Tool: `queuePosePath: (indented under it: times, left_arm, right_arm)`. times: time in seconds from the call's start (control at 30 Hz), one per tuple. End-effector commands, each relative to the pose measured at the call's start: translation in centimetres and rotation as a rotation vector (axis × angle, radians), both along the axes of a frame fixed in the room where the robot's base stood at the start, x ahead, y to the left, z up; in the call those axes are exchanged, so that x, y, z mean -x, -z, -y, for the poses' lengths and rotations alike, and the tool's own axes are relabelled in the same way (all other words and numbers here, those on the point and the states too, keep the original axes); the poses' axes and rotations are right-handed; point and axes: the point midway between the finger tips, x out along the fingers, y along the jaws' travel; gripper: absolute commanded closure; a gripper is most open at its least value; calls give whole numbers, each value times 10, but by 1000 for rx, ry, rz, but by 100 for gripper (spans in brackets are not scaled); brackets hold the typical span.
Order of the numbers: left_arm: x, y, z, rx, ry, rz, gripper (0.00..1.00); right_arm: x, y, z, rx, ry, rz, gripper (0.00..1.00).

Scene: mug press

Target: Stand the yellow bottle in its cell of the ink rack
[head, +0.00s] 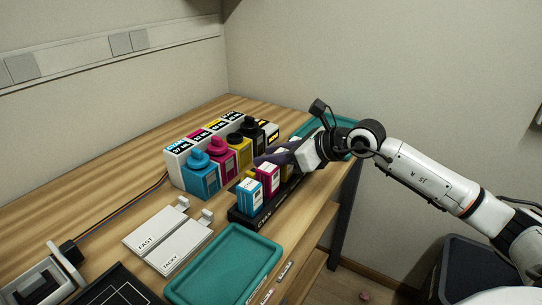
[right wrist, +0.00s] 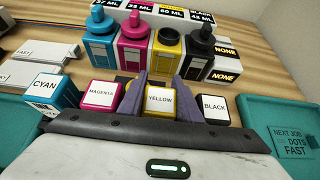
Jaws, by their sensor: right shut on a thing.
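In the right wrist view, the yellow bottle (right wrist: 160,98), with a white top labelled YELLOW, stands between the two purple fingers of my right gripper (right wrist: 160,90), shut on it. It is in line between the magenta bottle (right wrist: 101,95) and the black bottle (right wrist: 214,108). The cyan bottle (right wrist: 47,92) is at the left end. In the head view, my right gripper (head: 268,159) is over the far part of the black ink rack (head: 254,220). The gripper hides the bottle's lower part, so I cannot tell whether it touches the cell floor. My left gripper is out of view.
Large cyan (head: 200,181), magenta (head: 222,162) and yellow (head: 240,155) ink tanks stand close behind the rack, with a black one beside them. A teal tray (head: 224,265) lies in front; another (head: 312,124) is at the far right. FAST and TACKY plates (head: 170,235) lie left.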

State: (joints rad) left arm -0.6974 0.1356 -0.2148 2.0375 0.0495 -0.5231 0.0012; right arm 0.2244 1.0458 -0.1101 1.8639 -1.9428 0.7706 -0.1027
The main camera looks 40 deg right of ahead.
Motion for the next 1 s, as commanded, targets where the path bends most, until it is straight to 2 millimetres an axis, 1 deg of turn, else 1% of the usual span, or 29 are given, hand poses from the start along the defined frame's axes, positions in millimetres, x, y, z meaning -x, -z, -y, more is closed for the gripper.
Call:
queuePosePath:
  times: [0.1,0.2,0.23,0.27,0.53,0.63,0.77,1.0]
  left_arm:
    - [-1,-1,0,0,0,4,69]
    - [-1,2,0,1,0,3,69]
    - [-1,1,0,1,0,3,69]
    - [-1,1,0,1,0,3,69]
    - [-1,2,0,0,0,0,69]
    - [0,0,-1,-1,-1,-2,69]
    - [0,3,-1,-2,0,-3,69]
    - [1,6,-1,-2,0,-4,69]
  right_arm:
    - [0,-1,0,0,0,2,95]
    - [0,2,0,-1,0,2,95]
    - [0,2,0,0,0,0,66]
    - [0,1,0,0,0,0,61]
    - [0,1,0,0,0,0,61]
    - [1,-3,0,0,0,0,61]
    - [11,-5,7,2,4,-2,61]
    - [37,-19,16,0,2,-5,61]
